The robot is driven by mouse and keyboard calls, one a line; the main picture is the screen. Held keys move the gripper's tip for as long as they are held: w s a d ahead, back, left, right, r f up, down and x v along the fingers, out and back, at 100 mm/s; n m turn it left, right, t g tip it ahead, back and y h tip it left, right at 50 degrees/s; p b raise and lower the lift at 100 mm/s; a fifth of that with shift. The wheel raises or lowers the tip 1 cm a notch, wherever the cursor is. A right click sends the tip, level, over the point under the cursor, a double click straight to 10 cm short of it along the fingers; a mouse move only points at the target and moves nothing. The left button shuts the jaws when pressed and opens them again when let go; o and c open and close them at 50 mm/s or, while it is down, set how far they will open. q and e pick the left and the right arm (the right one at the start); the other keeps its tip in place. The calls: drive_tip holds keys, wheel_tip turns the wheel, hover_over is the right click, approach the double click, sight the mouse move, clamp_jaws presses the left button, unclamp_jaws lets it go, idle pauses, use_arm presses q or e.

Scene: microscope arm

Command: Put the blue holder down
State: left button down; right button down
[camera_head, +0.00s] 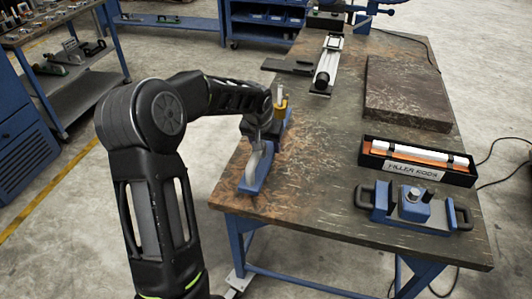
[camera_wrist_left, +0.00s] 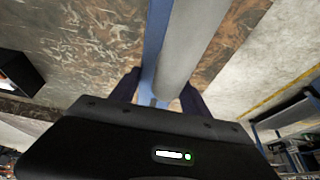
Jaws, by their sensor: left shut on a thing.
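The blue holder (camera_head: 266,168) is a long blue bar with a grey curved part and a yellow-orange piece near its far end. It is at the left edge of the work table in the head view. My left gripper (camera_head: 258,128) is shut on it near its middle, with the fingertips partly hidden. In the left wrist view the holder (camera_wrist_left: 157,35) runs up between the two fingers of my left gripper (camera_wrist_left: 160,97). I cannot tell whether the holder's underside touches the table top. My right gripper is not in view.
The table top (camera_head: 310,180) is clear right of the holder. A filler rods box (camera_head: 415,172) and a blue device with handles (camera_head: 412,205) are at the right. A dark stone slab (camera_head: 408,90) and a silver rail piece (camera_head: 328,65) lie farther back.

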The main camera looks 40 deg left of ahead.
use_arm(q)
drive_tip(key=shift+w, duration=0.1)
drive_tip(key=shift+f, duration=1.85)
drive_tip(key=c, duration=0.5)
unclamp_jaws()
drive_tip(key=shift+f, duration=0.1)
drive_tip(key=v, duration=1.2)
drive_tip(key=shift+d, duration=0.1)
